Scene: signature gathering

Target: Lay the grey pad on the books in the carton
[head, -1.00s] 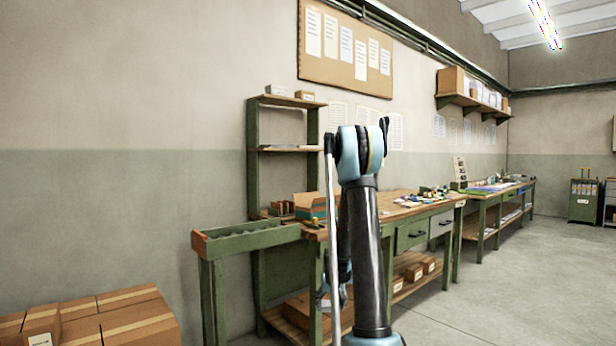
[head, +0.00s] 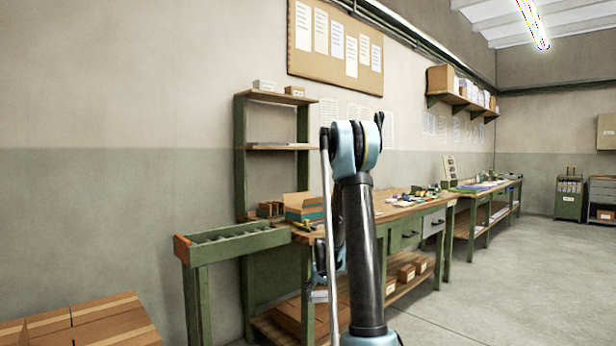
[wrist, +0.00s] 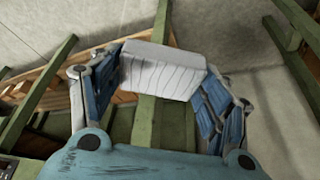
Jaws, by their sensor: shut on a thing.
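A pale grey pad (wrist: 162,70) with fine lines on its face is clamped between the blue fingers of my gripper (wrist: 160,82) in the wrist view. In the head view my gripper (head: 322,288) hangs low beside my arm, in front of the green workbench (head: 398,234), and is mostly hidden by it. An open cardboard carton (head: 296,202) with teal sides or contents stands at the left end of the bench top. I cannot make out books inside it. The pad is apart from the carton.
A green roller conveyor (head: 232,241) adjoins the bench's left end. A shelf rack (head: 241,160) stands behind it. Brown boxes (head: 90,325) are stacked at lower left, and small boxes (head: 407,272) sit on the lower shelf. The floor (head: 500,285) at right is clear.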

